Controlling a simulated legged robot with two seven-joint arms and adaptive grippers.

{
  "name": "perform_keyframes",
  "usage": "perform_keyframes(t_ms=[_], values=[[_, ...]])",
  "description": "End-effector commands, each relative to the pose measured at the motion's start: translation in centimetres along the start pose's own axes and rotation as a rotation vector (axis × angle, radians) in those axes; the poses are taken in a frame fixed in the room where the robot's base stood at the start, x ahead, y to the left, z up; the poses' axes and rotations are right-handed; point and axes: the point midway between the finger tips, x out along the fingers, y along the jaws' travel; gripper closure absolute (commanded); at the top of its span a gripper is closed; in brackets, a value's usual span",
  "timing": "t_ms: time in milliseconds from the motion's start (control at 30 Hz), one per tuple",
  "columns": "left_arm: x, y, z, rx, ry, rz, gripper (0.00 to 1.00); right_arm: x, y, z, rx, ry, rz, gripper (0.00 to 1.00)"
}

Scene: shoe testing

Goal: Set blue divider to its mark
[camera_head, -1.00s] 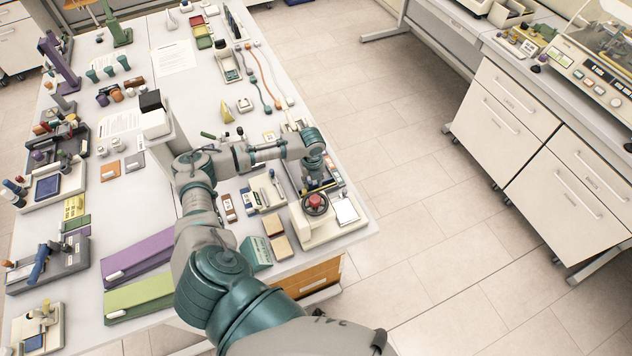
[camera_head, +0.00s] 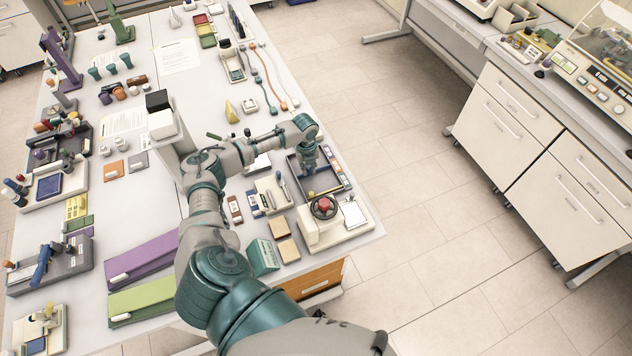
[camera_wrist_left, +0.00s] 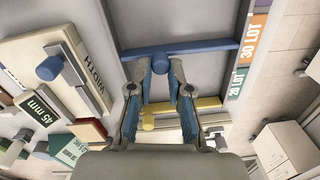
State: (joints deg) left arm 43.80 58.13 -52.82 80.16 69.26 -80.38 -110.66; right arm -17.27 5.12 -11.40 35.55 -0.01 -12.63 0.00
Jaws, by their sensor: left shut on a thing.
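The blue divider (camera_wrist_left: 215,47) is a flat bar lying across the grey tray (camera_wrist_left: 200,15) in the left wrist view. My left gripper (camera_wrist_left: 160,68) is shut on the blue divider's small knob, between its fingertips. A yellow divider (camera_wrist_left: 207,102) with its own knob lies parallel to it, lower in that view and partly hidden behind the fingers. An orange "30 LOT" label (camera_wrist_left: 254,38) and a teal "20 LOT" label (camera_wrist_left: 237,84) run along the tray's right edge. In the head view my left gripper (camera_head: 309,170) is over the dark-rimmed tray (camera_head: 345,176). My right gripper is not in view.
A base with a red knob (camera_head: 322,204) stands just in front of the tray. A teal box (camera_head: 263,256) and wooden blocks (camera_head: 288,249) are near the table's front edge.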

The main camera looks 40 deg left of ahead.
Motion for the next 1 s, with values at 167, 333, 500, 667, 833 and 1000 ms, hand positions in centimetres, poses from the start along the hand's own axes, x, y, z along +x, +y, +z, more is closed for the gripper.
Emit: perform_keyframes(t_ms=[167,333,500,667,833,1000], values=[[0.3,0.2,3.0,-0.001,0.000,0.000,1.00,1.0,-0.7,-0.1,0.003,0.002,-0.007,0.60],[0.1,0.4,3.5,0.003,-0.001,0.008,1.00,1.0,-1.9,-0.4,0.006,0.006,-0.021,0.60],[0.1,0.5,3.6,0.003,-0.001,0.007,1.00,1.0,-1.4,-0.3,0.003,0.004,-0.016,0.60],[0.1,0.5,3.8,0.002,0.000,0.002,0.57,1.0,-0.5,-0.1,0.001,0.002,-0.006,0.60],[-0.1,0.6,3.8,0.001,-0.001,0.002,0.57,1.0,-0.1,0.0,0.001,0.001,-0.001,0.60],[-0.4,0.6,3.8,0.001,-0.001,0.001,0.57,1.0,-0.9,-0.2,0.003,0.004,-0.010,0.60]])
